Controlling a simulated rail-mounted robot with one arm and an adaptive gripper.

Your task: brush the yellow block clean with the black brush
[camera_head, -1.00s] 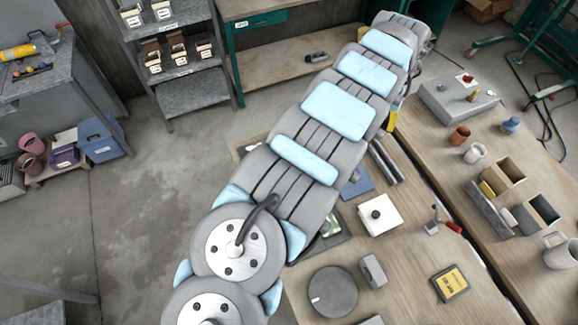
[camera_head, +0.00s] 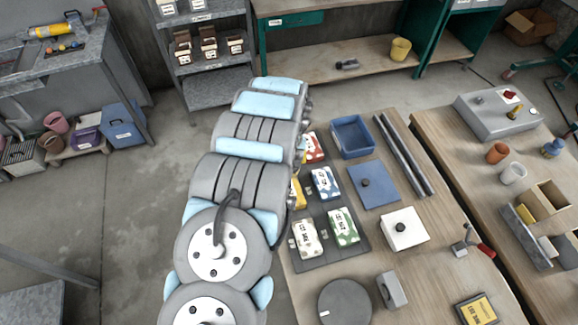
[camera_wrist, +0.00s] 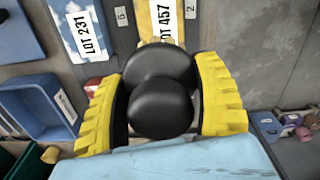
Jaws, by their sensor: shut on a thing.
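My gripper (camera_wrist: 160,112), with yellow ribbed fingers, is shut on a black rounded thing (camera_wrist: 160,105), apparently the black brush's handle. I cannot tell whether brush and block touch. In the head view the yellow block (camera_head: 298,194) is partly covered by my arm, on a dark mat (camera_head: 325,250). My gripper is hidden there.
Around it on the mat are a blue block (camera_head: 325,183), red block (camera_head: 313,147), white block (camera_head: 305,238) and green block (camera_head: 343,227). Close by are a blue bin (camera_head: 352,137), a blue plate (camera_head: 374,186) and dark bars (camera_head: 404,155).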

